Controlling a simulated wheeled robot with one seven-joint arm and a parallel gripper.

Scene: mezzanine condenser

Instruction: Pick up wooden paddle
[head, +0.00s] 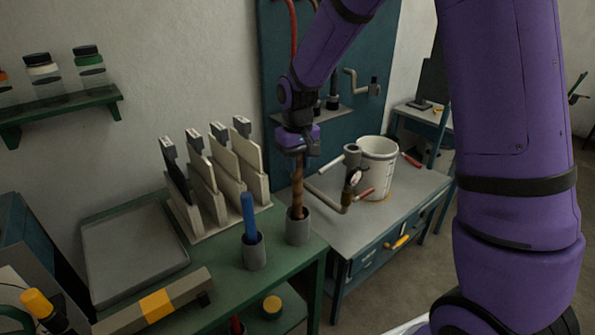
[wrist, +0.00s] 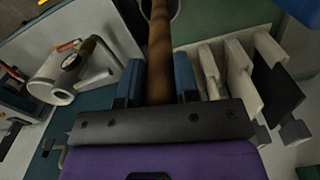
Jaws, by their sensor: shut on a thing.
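The wooden paddle (head: 297,185) is a brown wooden shaft standing upright in a grey cylindrical holder (head: 298,228) on the green bench. Its lower end is hidden inside the holder. My gripper (head: 298,152) is at the top of the shaft and shut on it. In the wrist view the brown shaft (wrist: 160,50) runs between the two blue fingers of my gripper (wrist: 159,80). The paddle's top end is hidden by the gripper.
A second grey holder (head: 254,252) with a blue-handled tool (head: 249,214) stands close to the left. A rack of upright boards (head: 215,165) is behind. A grey pipe fitting (head: 350,182) and a white bucket (head: 377,165) are on the right bench. An empty grey tray (head: 133,250) lies left.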

